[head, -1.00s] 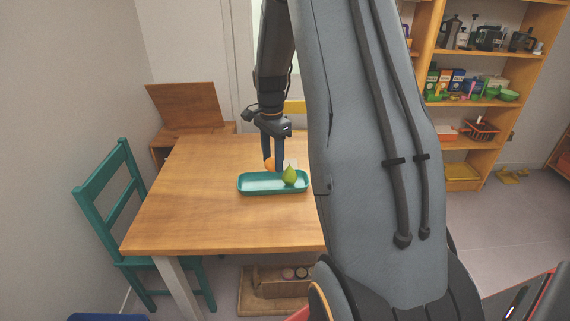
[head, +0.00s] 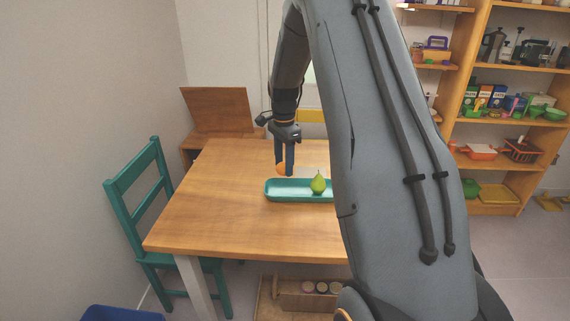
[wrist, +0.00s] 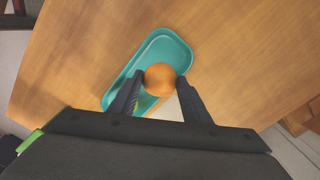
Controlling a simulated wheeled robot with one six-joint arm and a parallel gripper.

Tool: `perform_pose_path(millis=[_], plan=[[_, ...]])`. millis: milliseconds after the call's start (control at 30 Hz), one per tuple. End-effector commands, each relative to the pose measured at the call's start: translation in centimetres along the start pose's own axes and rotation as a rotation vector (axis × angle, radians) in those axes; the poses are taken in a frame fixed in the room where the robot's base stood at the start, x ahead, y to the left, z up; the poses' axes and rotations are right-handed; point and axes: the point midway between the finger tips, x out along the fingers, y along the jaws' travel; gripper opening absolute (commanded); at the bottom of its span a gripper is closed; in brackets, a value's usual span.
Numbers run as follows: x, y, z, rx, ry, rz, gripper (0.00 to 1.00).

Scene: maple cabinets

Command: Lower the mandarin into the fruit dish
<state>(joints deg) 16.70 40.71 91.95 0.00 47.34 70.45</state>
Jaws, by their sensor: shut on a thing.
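The orange mandarin (head: 281,168) is held between the fingers of my gripper (head: 285,168). In the head view it appears just above and behind the left part of the teal fruit dish (head: 286,197). A green pear (head: 318,183) stands in the dish, right of the mandarin. In the wrist view the mandarin (wrist: 159,79) sits between both fingertips (wrist: 156,83), with the dish (wrist: 170,44) below it. The mandarin seems to be above the dish; the exact gap cannot be told. My arm hides the dish's right end in the head view.
The dish lies on a wooden table (head: 215,215). A pale flat item (head: 311,172) lies behind the dish. A teal chair (head: 150,200) stands at the table's left. Shelves (head: 505,130) stand at the right. The table's left and front are clear.

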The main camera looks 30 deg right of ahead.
Motion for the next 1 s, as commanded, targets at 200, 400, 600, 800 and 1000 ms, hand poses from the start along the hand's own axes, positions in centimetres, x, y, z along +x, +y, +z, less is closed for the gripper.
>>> perform_pose_path(millis=[200,400,600,800,1000], plan=[[0.0,0.0,0.0,0.0,0.0,-0.001,0.18],[0.0,0.0,0.0,0.0,0.0,-0.001,0.18],[0.3,0.0,0.0,0.0,0.0,0.0,0.18],[1.2,0.0,0.0,0.0,0.0,0.0,0.18],[2.1,0.0,0.0,0.0,0.0,0.001,0.18]])
